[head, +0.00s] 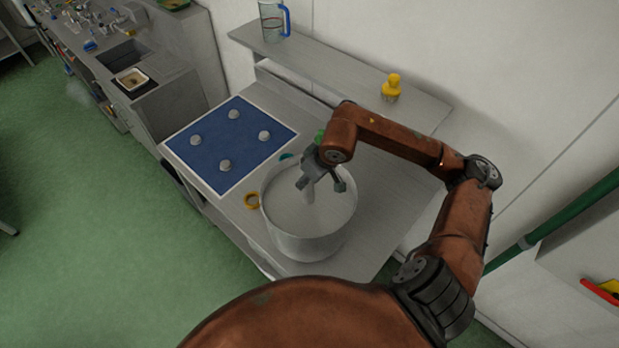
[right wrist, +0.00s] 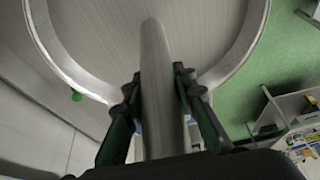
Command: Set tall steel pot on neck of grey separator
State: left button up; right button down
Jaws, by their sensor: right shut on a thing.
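The steel pot (head: 318,243) is wide and round, with an open top, and shows at the front of the bench. A grey upright bar (right wrist: 155,75) stands inside it and appears to be part of it. My right gripper (head: 322,184) reaches down into the pot's mouth and is shut on this bar, with its fingers (right wrist: 160,100) on both sides. The pot's rim (right wrist: 55,60) curves around the bar in the right wrist view. I cannot tell whether the pot touches the bench. I cannot make out the grey separator or its neck. My left gripper is out of view.
The bench (head: 372,215) carries a blue panel (head: 205,157) with several pale knobs. A yellow ring (head: 251,200) and a teal ring (head: 287,157) lie near the pot. The shelf behind holds a jug (head: 271,22) and a yellow item (head: 391,88). Green floor is at left.

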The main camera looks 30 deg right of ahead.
aim_at(308, 198)
jog(key=p+x, duration=0.2)
jog(key=x, duration=0.1)
jog(key=shift+s+d+f, duration=0.15)
jog(key=shift+d+f, duration=0.05)
jog(key=shift+f, duration=0.4)
jog(key=c, duration=1.6)
grip_release()
jog(key=shift+s, duration=0.1)
